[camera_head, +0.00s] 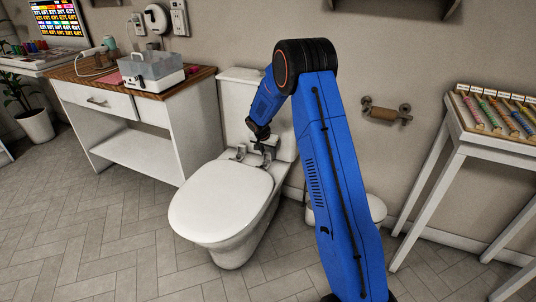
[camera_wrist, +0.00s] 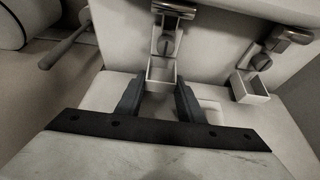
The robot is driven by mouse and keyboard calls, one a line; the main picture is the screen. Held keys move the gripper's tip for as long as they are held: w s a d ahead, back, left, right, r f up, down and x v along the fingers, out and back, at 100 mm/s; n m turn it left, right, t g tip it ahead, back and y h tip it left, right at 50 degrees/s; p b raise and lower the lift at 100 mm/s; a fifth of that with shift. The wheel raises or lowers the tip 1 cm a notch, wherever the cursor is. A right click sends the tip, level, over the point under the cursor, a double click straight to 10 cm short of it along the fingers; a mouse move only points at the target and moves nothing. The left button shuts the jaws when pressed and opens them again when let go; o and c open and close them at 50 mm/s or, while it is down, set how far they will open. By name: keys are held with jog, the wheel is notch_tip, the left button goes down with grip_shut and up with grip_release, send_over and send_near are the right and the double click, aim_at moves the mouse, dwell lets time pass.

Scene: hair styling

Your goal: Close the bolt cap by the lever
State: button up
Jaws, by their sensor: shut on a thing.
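The toilet (camera_head: 222,200) stands against the wall with its white lid down. Two metal hinge fittings sit behind the lid, each with a small box-shaped cap. In the wrist view, one cap (camera_wrist: 160,76) lies between my fingertips, below a bolt (camera_wrist: 166,46) that shows uncovered. My gripper (camera_wrist: 158,90) is shut on this cap, one dark finger on each side. In the head view my gripper (camera_head: 267,143) is at the back of the toilet seat, and it partly hides the fitting there. The other cap (camera_wrist: 250,86) stands open at the right of the wrist view, with its bolt (camera_wrist: 261,62) visible.
The toilet tank (camera_head: 232,90) is close behind the fittings. A cabinet (camera_head: 135,125) stands left of the toilet. A paper holder (camera_head: 385,112) is on the wall at right, and a white side table (camera_head: 455,145) stands further right. The floor in front is clear.

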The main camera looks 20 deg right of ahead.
aim_at(269, 156)
jog(key=shift+s+a, duration=0.1)
jog(key=shift+a, duration=0.1)
jog(key=shift+s+a+r+t+h, duration=0.1)
jog(key=shift+s+a+t+h, duration=0.1)
jog(key=shift+t+h, duration=0.35)
jog(key=shift+s+a+t+h, duration=0.15)
jog(key=shift+s+t+h, duration=0.05)
jog(key=shift+t+h, duration=0.35)
jog(key=shift+s+a+f+t+h, duration=0.15)
jog(key=shift+s+a+t+h, duration=0.2)
jog(key=shift+t+h, duration=0.4)
jog(key=shift+s+a+f+t+h, duration=0.1)
jog(key=shift+s+a+t+h, duration=0.25)
jog(key=shift+t+h, duration=0.4)
jog(key=o, duration=1.1)
jog(key=shift+c, duration=0.2)
jog(key=v, duration=1.7)
jog(key=shift+s+a+f, duration=0.25)
jog(key=shift+s+a, duration=0.05)
